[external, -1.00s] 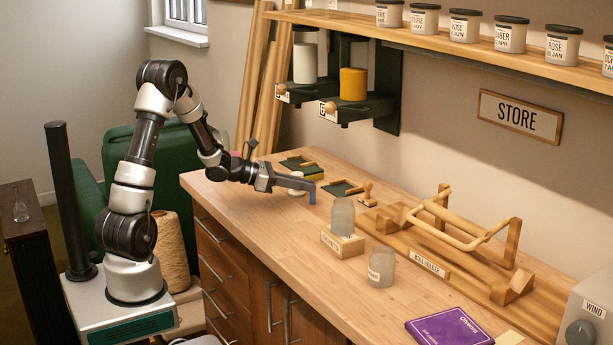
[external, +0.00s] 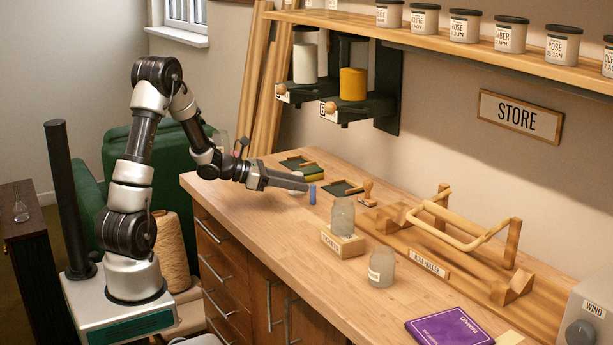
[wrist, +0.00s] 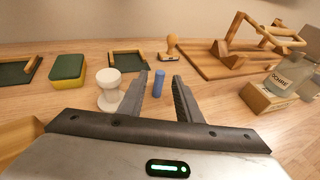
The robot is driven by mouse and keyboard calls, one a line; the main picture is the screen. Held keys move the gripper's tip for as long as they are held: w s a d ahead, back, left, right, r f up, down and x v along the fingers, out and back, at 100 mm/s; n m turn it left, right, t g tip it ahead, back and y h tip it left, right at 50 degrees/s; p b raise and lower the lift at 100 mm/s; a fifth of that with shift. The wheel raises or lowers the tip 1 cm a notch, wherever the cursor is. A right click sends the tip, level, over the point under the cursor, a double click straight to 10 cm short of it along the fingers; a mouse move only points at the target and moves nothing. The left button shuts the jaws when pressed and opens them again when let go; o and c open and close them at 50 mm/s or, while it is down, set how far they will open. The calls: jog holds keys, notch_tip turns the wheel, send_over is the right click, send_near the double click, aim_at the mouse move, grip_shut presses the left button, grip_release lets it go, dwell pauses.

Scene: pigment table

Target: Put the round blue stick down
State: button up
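The round blue stick (external: 312,195) stands upright on the wooden table, just beyond the tip of my gripper (external: 305,184). In the wrist view, the blue stick (wrist: 158,85) shows in the gap between the two fingers of my gripper (wrist: 159,77), with clear space on both sides. My gripper is open and holds nothing. The stick's foot looks to rest on the table top.
A white spool-shaped piece (wrist: 108,88) stands close to the left finger. A green-and-yellow sponge (wrist: 68,70), a dark tray (wrist: 128,62) and a wooden stamp (wrist: 172,48) lie behind. A jar on a wooden block (external: 343,245) stands to the right.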

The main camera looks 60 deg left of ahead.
jog(key=p+v, duration=0.1)
jog(key=v, duration=0.8)
jog(key=shift+s+r, duration=0.1)
jog(key=s+d+r+m+g+h, duration=0.1)
jog(key=s+d+r+m+g, duration=0.1)
jog(key=s+d+m+g, duration=0.45)
jog(key=s+d+r+m+g+h, duration=0.1)
jog(key=s+d+m, duration=0.2)
jog(key=d+m, duration=0.75)
jog(key=s+a+r+m+y, duration=0.1)
jog(key=s+r+m+y, duration=0.3)
jog(key=s+m+y, duration=0.3)
jog(key=s+m, duration=0.3)
jog(key=m, duration=0.4)
jog(key=shift+s+m+y, duration=0.15)
jog(key=shift+m+y, duration=0.15)
jog(key=shift+y, duration=0.1)
